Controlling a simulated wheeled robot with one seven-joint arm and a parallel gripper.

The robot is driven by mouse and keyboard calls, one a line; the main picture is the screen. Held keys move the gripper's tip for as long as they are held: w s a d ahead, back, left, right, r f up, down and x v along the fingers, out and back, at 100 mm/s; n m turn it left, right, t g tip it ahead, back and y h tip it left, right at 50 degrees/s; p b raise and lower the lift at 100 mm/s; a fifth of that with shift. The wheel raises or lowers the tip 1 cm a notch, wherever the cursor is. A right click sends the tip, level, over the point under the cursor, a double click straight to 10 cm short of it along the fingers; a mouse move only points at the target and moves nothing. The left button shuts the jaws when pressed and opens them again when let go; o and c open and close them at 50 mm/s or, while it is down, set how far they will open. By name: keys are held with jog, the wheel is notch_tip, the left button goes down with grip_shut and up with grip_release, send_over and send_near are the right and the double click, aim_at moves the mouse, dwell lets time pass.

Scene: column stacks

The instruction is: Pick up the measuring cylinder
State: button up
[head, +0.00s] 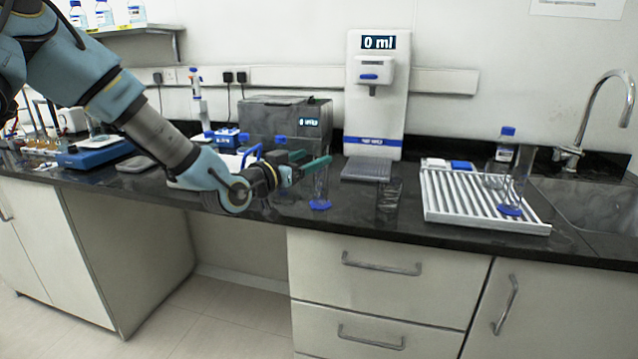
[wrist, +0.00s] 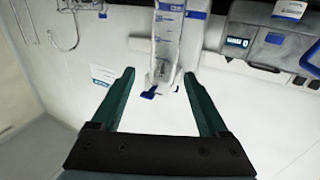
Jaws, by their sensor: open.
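A clear measuring cylinder with a blue base (head: 320,190) stands upright near the front of the dark bench. My gripper (head: 314,159) is open and roughly level, at the height of the cylinder's upper part. In the head view its fingers overlap the cylinder's top, so I cannot tell the exact gap. In the wrist view, which looks upside down, a clear graduated shape that seems to be the cylinder (wrist: 168,32) lies ahead, between the lines of the open fingers (wrist: 159,75). Nothing is held. A similar clear cylinder with a blue base (head: 511,208) stands on the white rack.
A dispenser (head: 375,128) reading 0 ml stands behind. A clear beaker (head: 388,205) is right of the cylinder. The ribbed white rack (head: 475,215), a bottle (head: 503,155) and the sink (head: 590,200) lie further right. A grey machine (head: 285,120) stands behind my gripper.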

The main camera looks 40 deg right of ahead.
aim_at(316, 153)
jog(key=d, duration=0.1)
jog(key=d+p, duration=0.1)
jog(key=w+d, duration=0.1)
jog(key=shift+d+r+p, duration=0.25)
jog(key=shift+d+p, duration=0.1)
jog(key=shift+p, duration=0.05)
jog(key=shift+w+d+f, duration=0.15)
jog(key=shift+d, duration=0.35)
grip_shut()
